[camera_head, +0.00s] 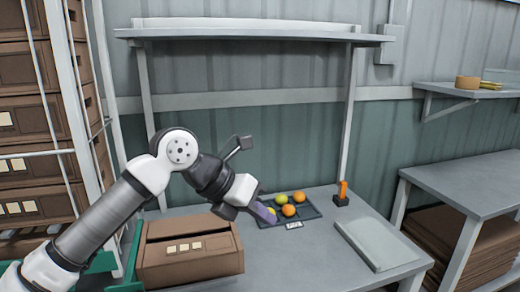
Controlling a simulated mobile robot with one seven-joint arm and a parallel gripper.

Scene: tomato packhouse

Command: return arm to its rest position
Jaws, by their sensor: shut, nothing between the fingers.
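My arm reaches in from the lower left and bends at a white joint above the workbench (300,262). My gripper (266,213) points down and to the right, at the left edge of a dark tray (312,208). It is shut, and I see nothing held in it. The tray has compartments with several yellow and orange tomatoes; an orange one (289,210) lies near its middle. The gripper covers part of the tray's left side. I cannot tell whether the fingertips touch the tray or hang above it.
A small orange-and-black device (341,194) and a flat grey panel (379,243) lie to the right. Stacked brown crates (25,125) stand at the far left. A shelf (255,32) spans above the bench.

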